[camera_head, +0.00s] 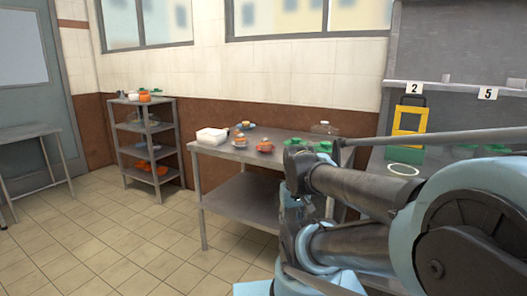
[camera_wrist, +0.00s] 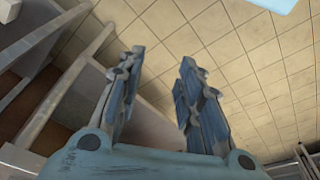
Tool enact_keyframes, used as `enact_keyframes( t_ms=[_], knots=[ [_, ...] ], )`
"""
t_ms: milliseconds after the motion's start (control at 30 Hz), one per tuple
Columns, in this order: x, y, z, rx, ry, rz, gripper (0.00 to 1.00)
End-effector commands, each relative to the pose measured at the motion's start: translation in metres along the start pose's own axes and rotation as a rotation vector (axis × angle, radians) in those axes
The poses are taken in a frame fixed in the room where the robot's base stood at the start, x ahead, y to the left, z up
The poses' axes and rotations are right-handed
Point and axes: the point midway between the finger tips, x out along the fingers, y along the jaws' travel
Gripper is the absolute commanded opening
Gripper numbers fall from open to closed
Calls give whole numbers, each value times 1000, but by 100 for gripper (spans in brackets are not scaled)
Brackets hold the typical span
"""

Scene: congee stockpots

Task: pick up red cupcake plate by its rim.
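Several small red and orange items sit on the metal table in the head view. A reddish one (camera_head: 265,146) near the front edge may be the red cupcake plate; it is too small to make out a rim. An orange one (camera_head: 240,142) sits to its left, and another small item on a bluish plate (camera_head: 246,126) is behind. My gripper (camera_wrist: 162,57) is open and empty in the wrist view, with only floor tiles between its fingers. No plate shows in the wrist view. In the head view my arm covers the table's right end.
The metal table (camera_head: 228,158) also holds a white box (camera_head: 211,136), green items (camera_head: 324,147) and a clear container (camera_head: 324,128). A shelf rack (camera_head: 149,129) stands left. A right-hand counter has a yellow-and-green stand (camera_head: 408,120) and white ring (camera_head: 403,170). Tiled floor (camera_head: 120,245) is clear at front left.

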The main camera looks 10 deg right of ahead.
Motion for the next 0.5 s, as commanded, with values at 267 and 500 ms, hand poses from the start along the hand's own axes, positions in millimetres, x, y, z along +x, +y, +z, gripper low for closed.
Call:
enact_keyframes(
  t_ms=[267,500],
  knots=[
    [-24,-2,-20,-121,31,-25,91],
    [-67,-8,-100,-483,108,-81,91]
  ],
)
